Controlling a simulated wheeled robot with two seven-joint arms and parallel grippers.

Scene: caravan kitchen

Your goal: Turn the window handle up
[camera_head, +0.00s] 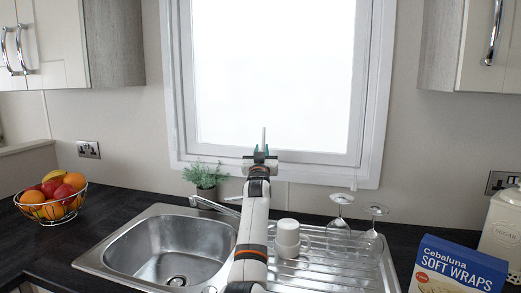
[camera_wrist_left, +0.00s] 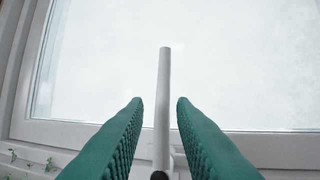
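The window handle (camera_head: 264,136) is a slim light-grey bar at the bottom of the window frame and stands upright, pointing up. In the left wrist view the handle (camera_wrist_left: 164,75) rises between my fingers, its upper end against the bright pane. My left gripper (camera_head: 265,152) is at the bottom of the window, around the handle. Its green ridged fingers (camera_wrist_left: 158,105) are open, with a gap on each side of the bar. The handle's base is partly hidden by the gripper in the head view. My right gripper is not in view.
Below the window are a steel sink (camera_head: 170,250) with a tap (camera_head: 215,206), a potted plant (camera_head: 205,178), white cups (camera_head: 287,236) and upturned glasses (camera_head: 340,222). A fruit basket (camera_head: 53,197) stands left; a blue Soft Wraps box (camera_head: 458,268) stands right.

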